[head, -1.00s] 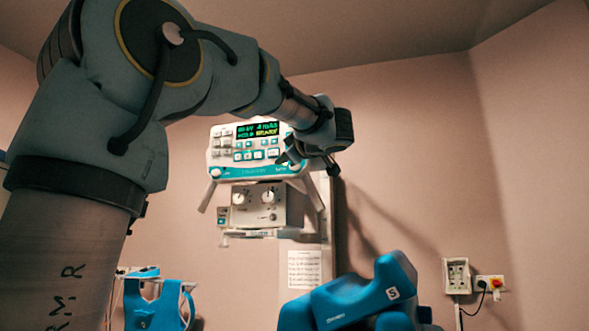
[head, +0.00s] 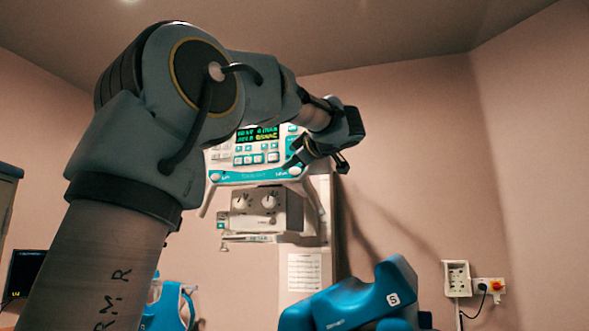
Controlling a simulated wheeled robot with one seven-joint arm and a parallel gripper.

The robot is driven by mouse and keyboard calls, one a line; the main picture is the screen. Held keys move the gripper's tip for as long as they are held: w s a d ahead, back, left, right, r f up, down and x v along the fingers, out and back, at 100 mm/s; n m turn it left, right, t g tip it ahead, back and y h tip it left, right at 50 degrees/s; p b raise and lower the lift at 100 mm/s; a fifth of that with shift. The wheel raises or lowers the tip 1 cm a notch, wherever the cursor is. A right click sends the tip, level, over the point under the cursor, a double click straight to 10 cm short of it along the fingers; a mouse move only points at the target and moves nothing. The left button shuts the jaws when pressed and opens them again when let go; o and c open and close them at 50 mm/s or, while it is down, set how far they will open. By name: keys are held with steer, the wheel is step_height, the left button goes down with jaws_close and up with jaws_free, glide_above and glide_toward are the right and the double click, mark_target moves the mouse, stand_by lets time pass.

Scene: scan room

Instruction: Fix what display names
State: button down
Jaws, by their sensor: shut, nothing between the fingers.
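A white and teal console with a small display (head: 257,134) hangs high on the wall, in the middle of the head view. Green and yellow text lights the display, too small to read. Rows of teal and white buttons (head: 256,158) sit below it, with a white knob at each lower corner. My arm crosses the upper left and covers part of the console's top and left side. My gripper (head: 312,162) is shut and empty, in front of the console's right side. I cannot tell whether it touches the panel.
Below the console is a grey box with two dials (head: 255,205) and a printed sheet (head: 304,271). A blue moulded device (head: 355,300) stands at the bottom centre. A wall socket box (head: 456,277) and a red-knobbed switch (head: 496,287) are at right. A dark monitor (head: 25,272) is at lower left.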

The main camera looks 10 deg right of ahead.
mark_target(290, 172)
steer(key=shift+w+d+p, duration=0.35)
steer(key=shift+w, duration=0.25)
steer(key=shift+w+d+p, duration=0.3)
steer(key=shift+w+p, duration=0.1)
steer(key=shift+w, duration=0.25)
steer(key=shift+w+d+p, duration=0.35)
steer(key=shift+w, duration=0.25)
steer(key=shift+w+d+r, duration=0.1)
stand_by(0.6)
steer(key=shift+w+d+p, duration=0.15)
steer(key=shift+w+p, duration=0.1)
steer(key=shift+p, duration=0.3)
steer(key=shift+w+d+p, duration=0.15)
steer(key=shift+w+p, duration=0.2)
steer(key=shift+p, duration=0.05)
stand_by(0.4)
steer(key=shift+s, duration=0.15)
steer(key=shift+s+a, duration=0.35)
steer(key=shift+s, duration=0.2)
stand_by(0.3)
